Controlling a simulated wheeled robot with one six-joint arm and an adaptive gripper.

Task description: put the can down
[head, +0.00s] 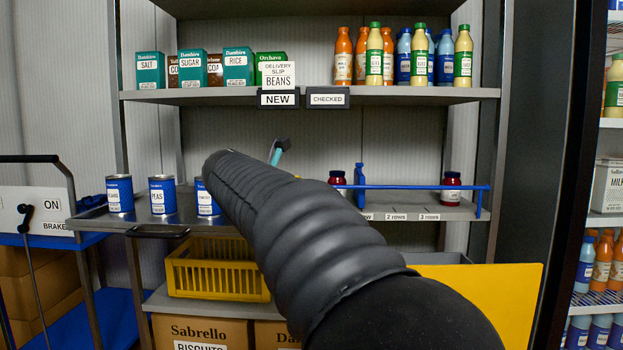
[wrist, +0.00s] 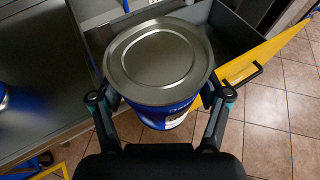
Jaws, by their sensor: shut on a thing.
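My gripper (wrist: 162,98) is shut on a blue can (wrist: 158,62), with one finger on each side of it. The can's round metal lid faces the wrist camera, and a bit of its blue and white label shows below the rim. In the head view my dark arm hides the held can and most of the gripper; only a small teal and dark part (head: 278,152) shows above the arm. In the wrist view the can is over the grey counter edge and a grey open drawer (wrist: 238,38); I cannot tell whether it touches anything below.
Three blue cans, one labelled PEAS (head: 162,196), stand on the metal counter (head: 150,222) at left. A yellow drawer front (head: 495,300) juts out at right. A blue rail (head: 425,187) and red jars (head: 451,188) are on the middle shelf. A yellow crate (head: 215,275) sits below.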

